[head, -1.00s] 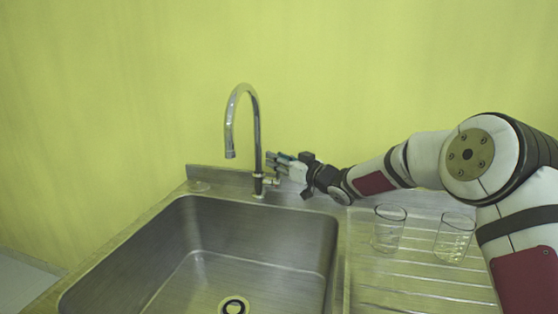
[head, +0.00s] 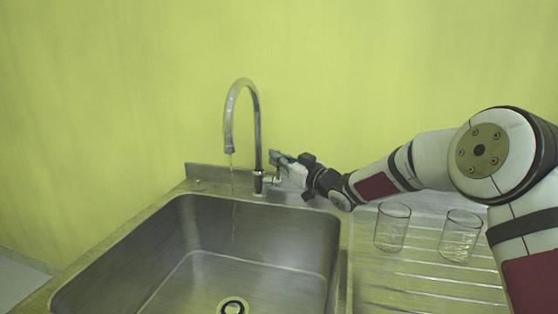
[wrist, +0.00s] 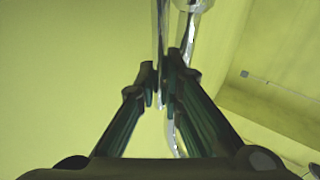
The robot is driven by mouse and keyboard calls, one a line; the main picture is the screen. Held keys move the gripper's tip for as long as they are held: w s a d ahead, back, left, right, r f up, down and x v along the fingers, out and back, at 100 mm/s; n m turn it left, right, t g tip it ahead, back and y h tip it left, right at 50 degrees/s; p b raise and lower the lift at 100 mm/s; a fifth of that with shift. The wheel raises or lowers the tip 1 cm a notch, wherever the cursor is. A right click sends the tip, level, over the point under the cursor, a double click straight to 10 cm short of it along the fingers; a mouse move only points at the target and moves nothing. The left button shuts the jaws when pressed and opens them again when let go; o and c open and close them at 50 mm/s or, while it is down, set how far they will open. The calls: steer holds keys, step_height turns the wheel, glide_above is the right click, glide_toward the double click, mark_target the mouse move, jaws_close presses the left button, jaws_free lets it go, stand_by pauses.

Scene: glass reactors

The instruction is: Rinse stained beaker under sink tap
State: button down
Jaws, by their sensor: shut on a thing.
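The chrome sink tap (head: 257,135) stands at the back of the steel sink (head: 200,252), and a thin stream of water (head: 233,205) falls from its spout into the basin. My gripper (head: 273,168) is at the right side of the tap's base, shut on the tap's lever. In the wrist view the fingers (wrist: 160,85) close around a thin shiny part of the tap (wrist: 185,22). Two clear glass beakers, one left (head: 392,228) and one right (head: 459,237), stand upright on the drainboard. I cannot tell which beaker is stained.
The ribbed drainboard (head: 420,282) lies right of the basin, below my arm. A drain (head: 233,306) is in the basin floor. The basin is otherwise empty. A plain yellow-green wall (head: 400,70) stands close behind the tap.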

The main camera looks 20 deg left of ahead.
steer(key=c, duration=1.7)
jaws_free()
step_height(320, 180, up, 10)
steer(key=shift+f, duration=0.1)
